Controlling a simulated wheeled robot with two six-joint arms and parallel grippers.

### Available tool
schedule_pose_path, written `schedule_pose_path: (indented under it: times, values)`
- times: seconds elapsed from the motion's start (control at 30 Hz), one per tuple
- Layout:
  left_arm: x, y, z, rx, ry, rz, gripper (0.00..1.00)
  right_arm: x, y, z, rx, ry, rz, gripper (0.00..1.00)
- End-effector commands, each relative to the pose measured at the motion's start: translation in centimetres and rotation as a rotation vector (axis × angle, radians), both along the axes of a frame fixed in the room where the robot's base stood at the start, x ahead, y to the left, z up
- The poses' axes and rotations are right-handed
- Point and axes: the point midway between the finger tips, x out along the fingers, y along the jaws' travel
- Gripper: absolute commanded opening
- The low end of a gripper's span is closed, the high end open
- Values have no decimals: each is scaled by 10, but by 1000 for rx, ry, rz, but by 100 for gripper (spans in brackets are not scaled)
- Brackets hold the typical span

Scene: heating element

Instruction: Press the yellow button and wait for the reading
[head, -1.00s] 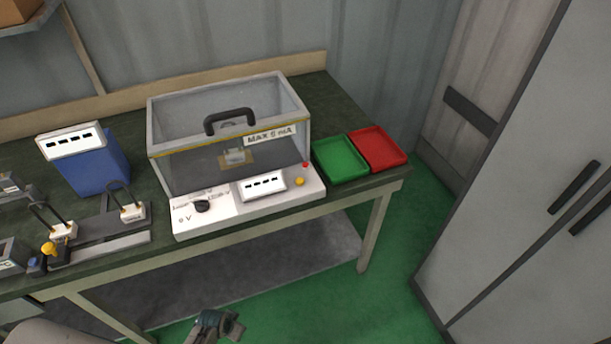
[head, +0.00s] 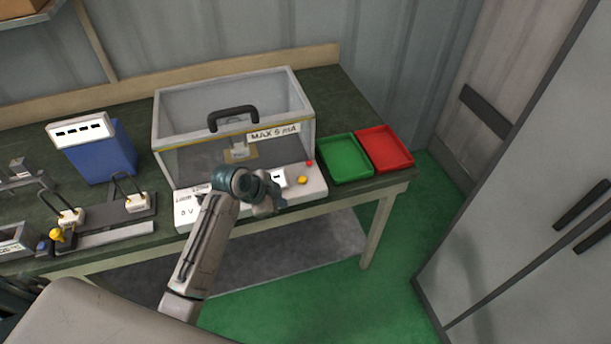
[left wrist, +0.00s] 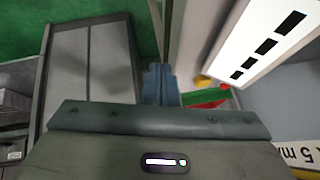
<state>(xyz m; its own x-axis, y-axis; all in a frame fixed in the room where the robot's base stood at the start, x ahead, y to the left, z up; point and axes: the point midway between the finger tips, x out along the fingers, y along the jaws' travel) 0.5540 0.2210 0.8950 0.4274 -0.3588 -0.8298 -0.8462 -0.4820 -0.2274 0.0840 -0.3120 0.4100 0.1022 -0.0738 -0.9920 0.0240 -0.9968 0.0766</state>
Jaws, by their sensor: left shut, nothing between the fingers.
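The yellow button (head: 302,180) sits at the right end of the white control panel (head: 316,190) in front of the clear test box (head: 180,165). Its edge also shows in the left wrist view (left wrist: 202,81). My left gripper (head: 279,203) is shut and empty, over the panel's front, a little left of the button and apart from it in the picture. Its closed fingers (left wrist: 160,84) show in the left wrist view. My right gripper is out of view.
A small red lamp or knob (head: 309,163) is behind the button. A green tray (head: 345,160) and a red tray (head: 384,150) stand to the right. A blue meter (head: 100,155) with a dashed display and switch gear (head: 136,203) stand to the left.

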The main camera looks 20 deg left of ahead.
Motion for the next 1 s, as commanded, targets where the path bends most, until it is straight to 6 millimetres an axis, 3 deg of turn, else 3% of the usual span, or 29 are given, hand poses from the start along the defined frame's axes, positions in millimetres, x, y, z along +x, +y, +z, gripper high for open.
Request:
schedule_pose_path:
  times: [0.03, 0.2, 0.4, 0.6, 1.0]
  values:
    - [20, -2, 13, 0, -39, -59, 0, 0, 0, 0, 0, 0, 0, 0]
    - [68, -11, 59, 6, -169, -263, 0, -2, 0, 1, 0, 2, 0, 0]
    - [99, -18, 97, 17, -282, -418, 0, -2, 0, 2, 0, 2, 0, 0]
    - [106, -20, 108, 22, -314, -461, 0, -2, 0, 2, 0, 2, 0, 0]
    - [106, -20, 104, 21, -313, -460, 0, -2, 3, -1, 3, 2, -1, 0]
